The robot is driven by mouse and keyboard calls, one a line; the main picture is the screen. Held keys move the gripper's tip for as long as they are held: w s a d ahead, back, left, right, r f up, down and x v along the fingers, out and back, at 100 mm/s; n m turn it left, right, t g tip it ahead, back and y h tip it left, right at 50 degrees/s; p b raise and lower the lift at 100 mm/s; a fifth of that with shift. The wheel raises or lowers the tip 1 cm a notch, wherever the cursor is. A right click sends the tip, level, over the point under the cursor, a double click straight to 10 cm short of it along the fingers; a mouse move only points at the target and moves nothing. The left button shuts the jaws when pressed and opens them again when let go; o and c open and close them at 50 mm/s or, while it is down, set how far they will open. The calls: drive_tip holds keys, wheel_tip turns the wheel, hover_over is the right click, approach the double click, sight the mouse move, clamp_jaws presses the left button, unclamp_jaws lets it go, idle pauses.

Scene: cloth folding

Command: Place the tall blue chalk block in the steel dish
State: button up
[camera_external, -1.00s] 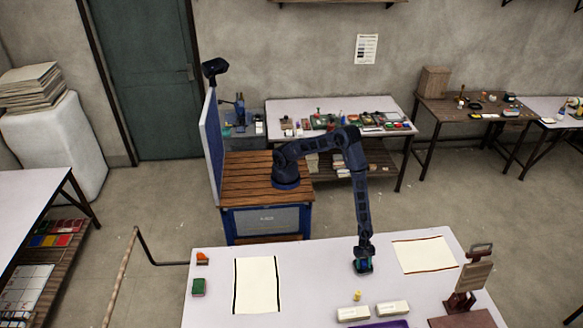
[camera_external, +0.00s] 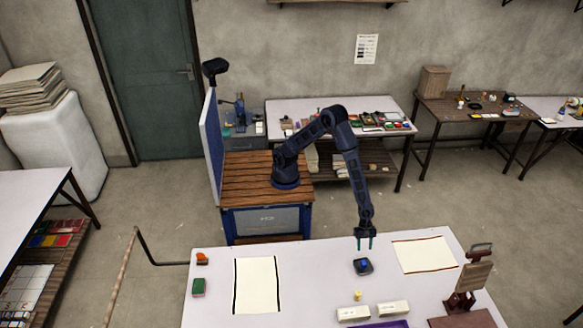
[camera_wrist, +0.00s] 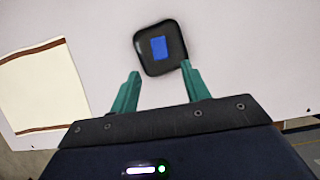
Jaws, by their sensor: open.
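The blue chalk block (camera_external: 364,264) is inside the dark dish (camera_external: 357,270) on the white table. In the wrist view the blue block (camera_wrist: 159,48) lies near the middle of the dish (camera_wrist: 147,65), within its rim. How tall the block stands is hard to tell from above. My gripper (camera_external: 364,243) is open and empty above the dish. In the wrist view its two teal fingers (camera_wrist: 162,85) are spread apart, clear of the block and the dish.
A cream cloth with dark edges (camera_external: 257,285) lies left of the dish, and another with red-brown edges (camera_external: 424,255) lies right. Two pale blocks (camera_external: 354,314) and a small yellow piece (camera_external: 358,295) are nearer the front. A brown stand (camera_external: 470,283) rises at the right.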

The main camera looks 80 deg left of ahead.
drive_tip(key=w+a+r+m+t, duration=0.1)
drive_tip(key=w+a+r+m, duration=0.15)
drive_tip(key=a+r, duration=0.7)
drive_tip(key=w+a+r+m, duration=0.2)
drive_tip(key=a+r+m, duration=0.1)
drive_tip(key=a+r, duration=0.6)
drive_tip(key=w+a+r+m+t, duration=0.1)
drive_tip(key=w+a+r+m, duration=0.15)
drive_tip(key=a+r, duration=0.7)
drive_tip(key=s+a+r+m+t+y, duration=0.1)
drive_tip(key=s+a+r+m, duration=0.1)
drive_tip(key=s+a, duration=0.4)
drive_tip(key=s+a+r+m+y, duration=0.2)
drive_tip(key=s+a, duration=0.5)
drive_tip(key=a, duration=0.8)
drive_tip(key=s+a+r+m+t+y, duration=0.1)
drive_tip(key=s+a+r+m, duration=0.3)
drive_tip(key=a, duration=0.7)
drive_tip(key=s+m, duration=0.2)
drive_tip(key=s, duration=0.1)
drive_tip(key=shift+a+t, duration=0.2)
drive_tip(key=shift+t, duration=0.1)
